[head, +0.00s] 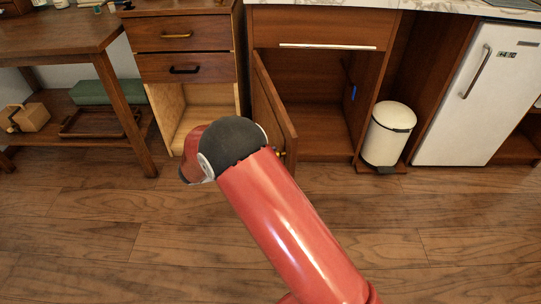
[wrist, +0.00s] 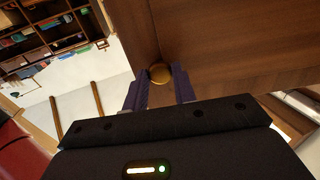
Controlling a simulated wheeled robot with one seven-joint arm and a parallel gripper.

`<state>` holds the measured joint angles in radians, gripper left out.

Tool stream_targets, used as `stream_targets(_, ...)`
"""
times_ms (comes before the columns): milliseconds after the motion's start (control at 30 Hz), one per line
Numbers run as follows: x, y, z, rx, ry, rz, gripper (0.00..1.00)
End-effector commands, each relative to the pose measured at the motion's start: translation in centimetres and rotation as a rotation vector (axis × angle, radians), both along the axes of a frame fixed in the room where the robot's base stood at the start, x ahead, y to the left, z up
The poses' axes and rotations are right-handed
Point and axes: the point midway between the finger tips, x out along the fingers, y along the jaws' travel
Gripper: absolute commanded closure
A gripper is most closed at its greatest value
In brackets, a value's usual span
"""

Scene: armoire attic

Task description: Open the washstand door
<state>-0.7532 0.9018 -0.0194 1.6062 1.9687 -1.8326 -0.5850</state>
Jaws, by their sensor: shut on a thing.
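The washstand is the brown wooden cabinet (head: 320,32) at the top middle of the head view. Its wooden door (head: 276,104) is hinged on the left and stands well open, swung out toward me. In the wrist view the door (wrist: 230,45) fills the top right, with a round brass knob (wrist: 160,73) near its edge. My gripper (wrist: 159,80) is shut on the knob, one dark finger on each side. In the head view my red arm hides the gripper and the door's lower part.
A white bin (head: 388,135) stands just right of the washstand opening, and a white fridge (head: 480,95) farther right. A drawer cabinet (head: 185,60) with an open lower compartment stands at left, beside a wooden table (head: 60,38). The wooden floor in front is clear.

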Motion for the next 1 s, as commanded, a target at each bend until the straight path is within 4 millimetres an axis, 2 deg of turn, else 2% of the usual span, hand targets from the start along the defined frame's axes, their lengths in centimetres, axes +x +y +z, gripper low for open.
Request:
stream_targets(400,0.0,0.1,0.1,-0.001,-0.001,0.0,1.0)
stream_targets(433,0.0,0.1,0.1,0.0,-0.001,0.0,0.69)
stream_targets(567,0.0,0.1,0.0,0.0,-0.001,0.0,0.52)
stream_targets(867,0.0,0.2,0.0,0.001,-0.001,0.002,0.52)
stream_targets(1000,-0.4,1.8,-0.1,0.001,-0.002,0.005,0.52)
